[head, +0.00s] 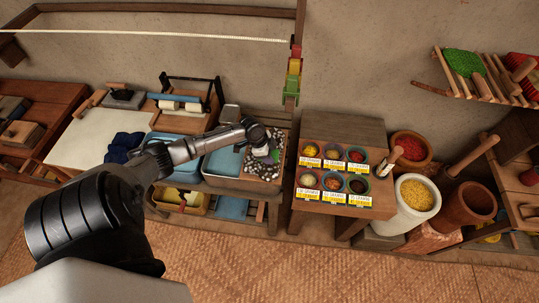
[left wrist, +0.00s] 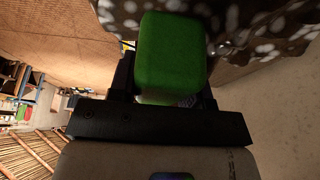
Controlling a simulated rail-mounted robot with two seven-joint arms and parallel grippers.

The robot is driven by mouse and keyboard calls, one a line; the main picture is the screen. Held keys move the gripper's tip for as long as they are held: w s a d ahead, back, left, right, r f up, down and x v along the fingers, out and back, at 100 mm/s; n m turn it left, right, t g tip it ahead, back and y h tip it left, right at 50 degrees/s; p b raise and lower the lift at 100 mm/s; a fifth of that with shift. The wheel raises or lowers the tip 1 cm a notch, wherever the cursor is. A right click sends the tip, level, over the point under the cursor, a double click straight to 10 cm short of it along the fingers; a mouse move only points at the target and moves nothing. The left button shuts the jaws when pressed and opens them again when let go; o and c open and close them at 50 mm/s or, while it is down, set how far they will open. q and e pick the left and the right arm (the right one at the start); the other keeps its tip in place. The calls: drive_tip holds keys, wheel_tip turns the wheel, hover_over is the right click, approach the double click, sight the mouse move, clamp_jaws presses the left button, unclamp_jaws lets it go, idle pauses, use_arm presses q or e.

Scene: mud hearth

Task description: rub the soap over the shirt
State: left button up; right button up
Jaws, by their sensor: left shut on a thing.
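A green block, the soap (left wrist: 170,55), is held between the fingers of my left gripper (head: 264,150). In the left wrist view the soap fills the gap between the dark jaws. The shirt (head: 262,172) is dark with pale spots and lies on the bench below and around my left gripper in the head view. It also shows close behind the soap in the left wrist view (left wrist: 275,28). I cannot tell whether the soap touches the cloth. The gripper and wrist hide part of the shirt. My right gripper is in neither view.
A blue basin (head: 222,163) stands left of the shirt, with dark blue cloth (head: 123,147) further left. A table (head: 342,130) with several small bowls and labels is to the right. A red, yellow and green hanging item (head: 293,75) is above the bench.

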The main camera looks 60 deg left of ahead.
use_arm(q)
drive_tip(key=shift+w+d+r+p, duration=0.15)
drive_tip(key=shift+r+p, duration=0.45)
drive_tip(key=shift+r, duration=0.35)
wheel_tip(320, 180, up, 3)
drive_tip(key=p, duration=0.3)
drive_tip(key=shift+r, duration=0.1)
